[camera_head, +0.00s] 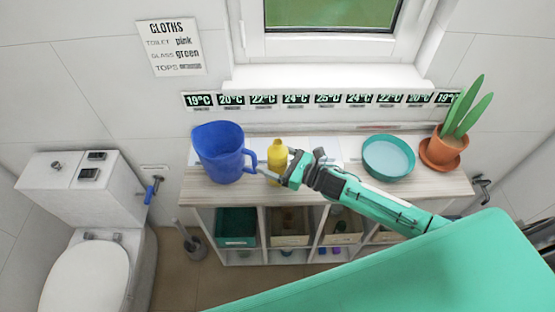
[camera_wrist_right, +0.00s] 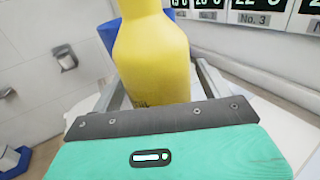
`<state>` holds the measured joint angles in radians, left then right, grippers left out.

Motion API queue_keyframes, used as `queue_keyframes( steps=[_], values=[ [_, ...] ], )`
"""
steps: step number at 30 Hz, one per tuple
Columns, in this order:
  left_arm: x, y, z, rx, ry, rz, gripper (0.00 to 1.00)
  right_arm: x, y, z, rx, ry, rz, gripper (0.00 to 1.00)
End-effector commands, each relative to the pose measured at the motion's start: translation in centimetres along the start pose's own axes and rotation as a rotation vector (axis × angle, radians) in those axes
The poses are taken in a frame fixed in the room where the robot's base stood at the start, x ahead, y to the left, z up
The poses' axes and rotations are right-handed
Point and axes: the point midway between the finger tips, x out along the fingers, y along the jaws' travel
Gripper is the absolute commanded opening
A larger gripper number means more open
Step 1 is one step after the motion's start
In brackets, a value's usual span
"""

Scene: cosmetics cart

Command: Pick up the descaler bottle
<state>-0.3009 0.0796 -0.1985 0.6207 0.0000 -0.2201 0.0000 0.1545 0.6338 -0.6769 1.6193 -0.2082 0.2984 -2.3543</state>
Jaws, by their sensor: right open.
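A yellow bottle (camera_head: 277,154), which I take to be the descaler bottle, stands upright on the wooden shelf top beside a blue jug. My right gripper (camera_head: 275,167) reaches it from the right, with its jaws open. In the right wrist view the yellow bottle (camera_wrist_right: 152,62) fills the space between the two grey fingers, one on each side. The bottle's base is hidden by the gripper body there, and I cannot tell whether a finger touches it. My left gripper is not in view.
The blue jug (camera_head: 220,152) stands close on the bottle's left. A teal bowl (camera_head: 388,158) and a potted plant (camera_head: 445,147) stand to the right. Temperature displays (camera_head: 326,99) line the wall behind. Bins sit in the cubbies below, and a toilet (camera_head: 88,275) is at left.

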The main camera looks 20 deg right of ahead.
Motion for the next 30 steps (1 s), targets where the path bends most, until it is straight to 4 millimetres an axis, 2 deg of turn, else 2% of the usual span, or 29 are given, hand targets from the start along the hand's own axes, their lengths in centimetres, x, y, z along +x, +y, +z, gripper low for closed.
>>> queue_keyframes(
  steps=[9, 11, 18, 19, 30],
  values=[
    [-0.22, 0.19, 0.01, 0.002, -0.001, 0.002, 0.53, 0.58, -0.01, -0.09, -0.001, 0.001, 0.0, 0.79],
    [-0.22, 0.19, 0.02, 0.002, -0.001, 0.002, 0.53, 0.57, -0.01, -0.09, -0.001, 0.001, 0.0, 0.69],
    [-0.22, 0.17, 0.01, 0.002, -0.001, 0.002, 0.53, 0.56, -0.01, -0.08, -0.001, 0.001, 0.0, 0.22],
    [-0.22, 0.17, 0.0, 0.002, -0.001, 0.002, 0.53, 0.56, -0.01, -0.08, -0.001, 0.001, 0.0, 0.18],
    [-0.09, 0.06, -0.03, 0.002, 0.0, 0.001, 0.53, 0.59, -0.04, 0.46, -0.002, -0.002, 0.001, 0.18]
  ],
)
